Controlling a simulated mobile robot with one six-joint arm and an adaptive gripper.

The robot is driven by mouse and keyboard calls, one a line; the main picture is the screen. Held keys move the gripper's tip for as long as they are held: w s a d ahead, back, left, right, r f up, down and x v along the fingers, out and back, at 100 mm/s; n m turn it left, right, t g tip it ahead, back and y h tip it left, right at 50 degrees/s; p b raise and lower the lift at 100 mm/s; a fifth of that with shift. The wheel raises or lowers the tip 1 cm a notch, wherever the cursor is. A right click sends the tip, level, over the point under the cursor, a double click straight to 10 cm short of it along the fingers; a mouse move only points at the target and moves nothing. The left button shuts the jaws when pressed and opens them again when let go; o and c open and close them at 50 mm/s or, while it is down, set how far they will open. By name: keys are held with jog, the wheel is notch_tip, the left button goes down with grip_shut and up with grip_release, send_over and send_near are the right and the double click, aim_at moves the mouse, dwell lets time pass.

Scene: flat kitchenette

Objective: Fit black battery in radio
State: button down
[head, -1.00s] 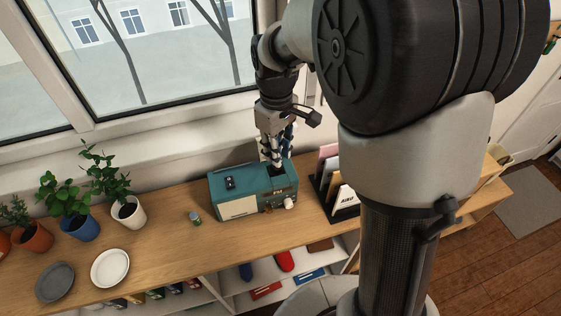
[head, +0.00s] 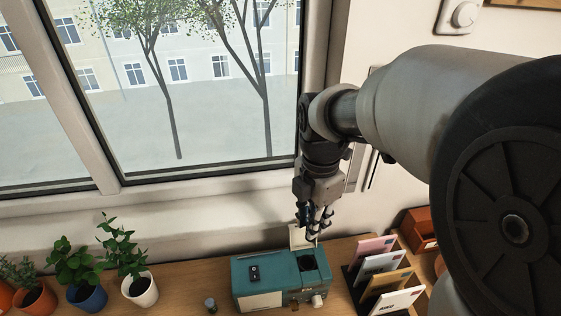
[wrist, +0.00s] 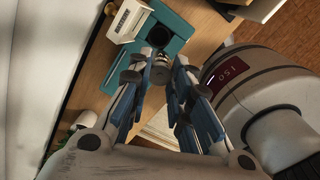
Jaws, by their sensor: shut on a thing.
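The teal radio (head: 262,283) stands on the wooden counter with its cream lid (head: 303,237) raised at the back right. Its dark open compartment (head: 312,263) faces up; the opening also shows in the wrist view (wrist: 158,36). My gripper (head: 317,238) is above this compartment, pointing down. In the wrist view, my gripper (wrist: 160,78) is shut on a small dark cylinder with a metallic end, which looks like the black battery (wrist: 160,71). The fingers hide most of it. The battery is apart from the opening.
A letter rack with envelopes (head: 382,274) is close on the right. Potted plants (head: 88,290) stand at the left. The window (head: 200,90) is behind.

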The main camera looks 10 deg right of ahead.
jog(key=b, duration=0.4)
send_near(308, 255)
jog(key=f, duration=0.2)
jog(key=s+f, duration=0.1)
jog(key=f, duration=0.1)
jog(key=s+f, duration=0.1)
jog(key=f, duration=0.1)
jog(key=shift+a, duration=0.4)
jog(key=shift+f, duration=0.3)
jog(key=c, duration=1.5)
grip_release()
jog(key=shift+o, duration=0.2)
jog(key=shift+r, duration=0.15)
